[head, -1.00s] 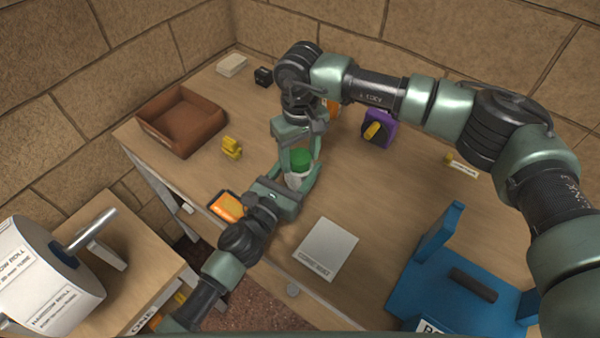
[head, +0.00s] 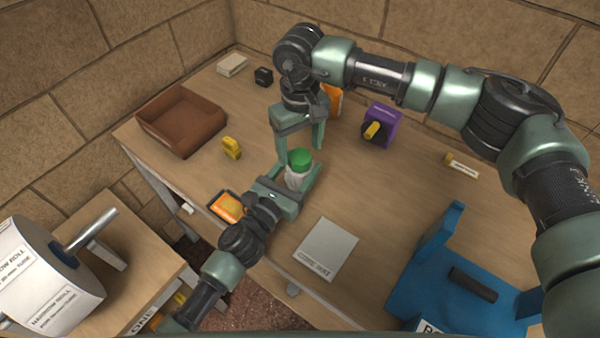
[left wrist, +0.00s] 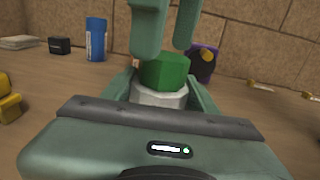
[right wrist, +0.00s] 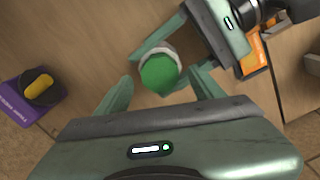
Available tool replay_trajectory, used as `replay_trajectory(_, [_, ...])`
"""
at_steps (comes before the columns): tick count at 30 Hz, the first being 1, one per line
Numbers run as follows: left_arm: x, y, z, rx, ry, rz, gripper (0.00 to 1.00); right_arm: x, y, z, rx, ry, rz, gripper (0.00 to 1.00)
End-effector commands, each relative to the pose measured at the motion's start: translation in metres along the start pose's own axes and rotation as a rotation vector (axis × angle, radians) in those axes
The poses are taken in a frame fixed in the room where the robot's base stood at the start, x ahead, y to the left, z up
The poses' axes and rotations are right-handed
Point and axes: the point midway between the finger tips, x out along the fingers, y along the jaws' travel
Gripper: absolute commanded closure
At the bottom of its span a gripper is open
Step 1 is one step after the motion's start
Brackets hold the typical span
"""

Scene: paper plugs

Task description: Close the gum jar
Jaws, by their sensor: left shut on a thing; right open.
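The gum jar (head: 297,178) is a small white jar standing upright on the table, with a green lid (head: 301,158) on top. The white body (left wrist: 160,97) and lid (left wrist: 164,70) also show in the left wrist view, where the lid sits level on the jar. My left gripper (head: 298,187) is shut around the jar's body, low near the table. My right gripper (head: 301,152) points down over the lid, open, its fingers on either side and apart from it. The right wrist view looks down on the lid (right wrist: 159,74). Whether the lid is fully tight cannot be told.
A brown tray (head: 205,118), a small yellow item (head: 231,148) and an orange-screened device (head: 228,206) lie to the left. A purple block (head: 385,120) stands behind right. A grey-white pad (head: 327,248) and a blue stand (head: 430,285) are at front right.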

Motion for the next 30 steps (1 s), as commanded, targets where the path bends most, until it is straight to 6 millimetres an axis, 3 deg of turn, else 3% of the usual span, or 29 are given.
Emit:
replay_trajectory(3, [0.0,0.0,0.0,0.0,-0.001,0.0,1.0,-0.013,0.0,0.0,0.0,0.002,0.001,0.32])
replay_trajectory(10, [0.0,0.0,0.0,0.0,-0.001,0.0,1.0,-0.014,0.0,0.0,0.0,0.0,0.0,0.32])
replay_trajectory(13, [0.0,0.0,0.0,0.0,-0.001,0.0,1.0,-0.014,0.0,0.0,0.0,0.0,0.0,0.07])
replay_trajectory(24, [0.0,0.0,0.001,0.0,-0.001,0.0,1.0,-0.016,0.0,0.0,0.0,0.0,0.0,0.07])
replay_trajectory(30, [0.0,0.0,0.001,0.0,-0.001,0.0,1.0,-0.044,0.0,-0.001,0.0,0.003,0.001,0.07])
